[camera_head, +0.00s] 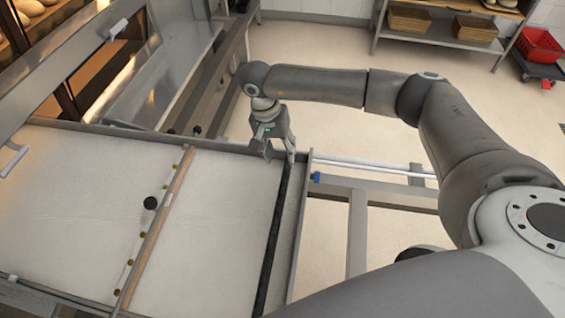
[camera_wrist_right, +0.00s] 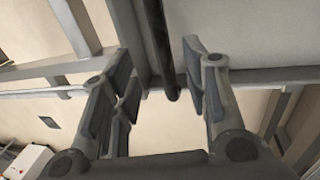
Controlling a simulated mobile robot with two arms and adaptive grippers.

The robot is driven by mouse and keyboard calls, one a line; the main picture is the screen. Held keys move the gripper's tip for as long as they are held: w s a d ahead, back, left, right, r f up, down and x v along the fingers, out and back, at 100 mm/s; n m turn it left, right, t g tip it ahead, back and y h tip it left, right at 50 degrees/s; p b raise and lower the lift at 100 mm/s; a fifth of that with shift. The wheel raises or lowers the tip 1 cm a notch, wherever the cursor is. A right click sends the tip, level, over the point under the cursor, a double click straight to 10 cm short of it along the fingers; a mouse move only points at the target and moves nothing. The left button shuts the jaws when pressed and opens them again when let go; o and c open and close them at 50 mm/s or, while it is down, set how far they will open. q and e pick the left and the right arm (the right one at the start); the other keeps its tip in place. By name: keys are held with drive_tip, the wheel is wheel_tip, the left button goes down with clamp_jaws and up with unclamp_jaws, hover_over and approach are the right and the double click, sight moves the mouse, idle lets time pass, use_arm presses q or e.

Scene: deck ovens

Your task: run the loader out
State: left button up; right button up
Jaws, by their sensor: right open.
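The loader (camera_head: 220,215) is a pale canvas bed in a metal frame, filling the left and middle of the head view. A dark bar (camera_head: 273,240) runs along its right end. My right gripper (camera_head: 278,156) is open at the bar's far end. In the right wrist view, the bar (camera_wrist_right: 158,45) shows between the spread fingers (camera_wrist_right: 160,65); I cannot tell whether they touch it. A black knob (camera_head: 150,203) sits beside a wooden strip (camera_head: 160,232) across the bed. My left gripper is out of view.
Open frame rails (camera_head: 357,235) with a blue piece (camera_head: 316,178) extend right of the bed. Metal oven parts (camera_head: 150,75) stand at upper left. A shelf with baskets (camera_head: 410,20) and a red crate (camera_head: 540,45) stand at the back. Floor between is clear.

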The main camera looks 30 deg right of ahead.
sight(285, 170)
drive_tip(key=f, duration=0.5)
drive_tip(key=shift+s+d+f+p, duration=0.1)
drive_tip(key=shift+s+d+p, duration=0.1)
drive_tip(key=shift+d+p, duration=0.2)
drive_tip(key=shift+s+d+f, duration=0.1)
drive_tip(key=shift+d+f, duration=0.05)
drive_tip(key=shift+f, duration=0.55)
drive_tip(key=shift+s+d+f, duration=0.1)
drive_tip(key=shift+f, duration=0.55)
drive_tip(key=shift+w, duration=0.1)
drive_tip(key=c, duration=0.5)
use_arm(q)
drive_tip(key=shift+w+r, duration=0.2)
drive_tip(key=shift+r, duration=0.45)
use_arm(e)
clamp_jaws()
